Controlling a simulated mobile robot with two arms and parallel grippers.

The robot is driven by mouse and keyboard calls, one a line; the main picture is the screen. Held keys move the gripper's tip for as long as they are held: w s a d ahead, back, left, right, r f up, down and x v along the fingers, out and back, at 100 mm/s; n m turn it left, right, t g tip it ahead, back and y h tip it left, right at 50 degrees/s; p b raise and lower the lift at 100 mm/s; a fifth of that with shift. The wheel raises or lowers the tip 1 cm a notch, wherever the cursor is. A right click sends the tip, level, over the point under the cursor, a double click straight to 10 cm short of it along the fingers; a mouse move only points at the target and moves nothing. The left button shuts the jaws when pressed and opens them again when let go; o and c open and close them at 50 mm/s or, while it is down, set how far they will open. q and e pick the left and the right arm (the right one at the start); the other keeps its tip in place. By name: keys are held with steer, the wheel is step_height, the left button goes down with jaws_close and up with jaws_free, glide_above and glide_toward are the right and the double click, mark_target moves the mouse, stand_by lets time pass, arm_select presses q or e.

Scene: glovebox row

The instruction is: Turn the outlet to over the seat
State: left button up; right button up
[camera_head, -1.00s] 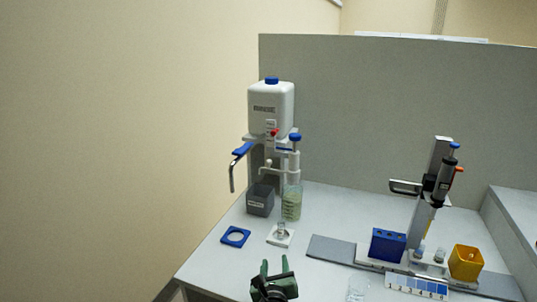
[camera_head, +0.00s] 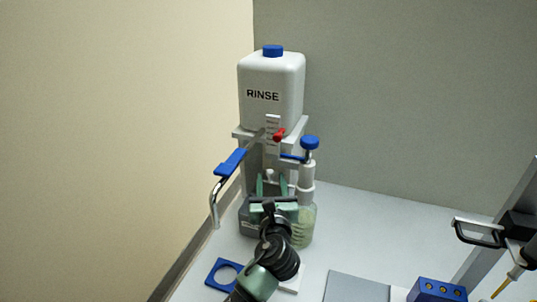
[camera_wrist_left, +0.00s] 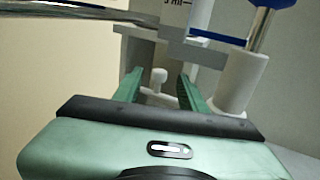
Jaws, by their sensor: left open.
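A small white outlet with a rounded knob (camera_wrist_left: 158,77) juts left from the white barrel (camera_head: 307,178) of the blue-topped pump. My left gripper (camera_head: 271,187) is open in front of the rinse stand. In the left wrist view its green fingers (camera_wrist_left: 158,88) show on either side of the knob, with gaps on both sides and no visible contact. A chrome spout (camera_head: 214,202) with a blue lever (camera_head: 231,162) hangs at the stand's left. On the bench are a blue square ring (camera_head: 224,273) and a pale pad (camera_head: 289,291), mostly hidden by my arm.
The white RINSE bottle (camera_head: 271,90) tops the stand. A blue block (camera_head: 437,291) and a pipette stand (camera_head: 485,240) are at right.

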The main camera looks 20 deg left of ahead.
mark_target(271, 174)
arm_select(q)
steer(key=x, duration=0.3)
steer(key=shift+r, duration=0.25)
steer(key=x, duration=0.4)
steer(key=shift+w+f, duration=0.15)
steer(key=shift+c, duration=0.9)
jaws_close()
arm_select(e)
steer(key=shift+s+d, duration=0.15)
steer(key=shift+s, duration=0.6)
steer(key=shift+d, duration=0.3)
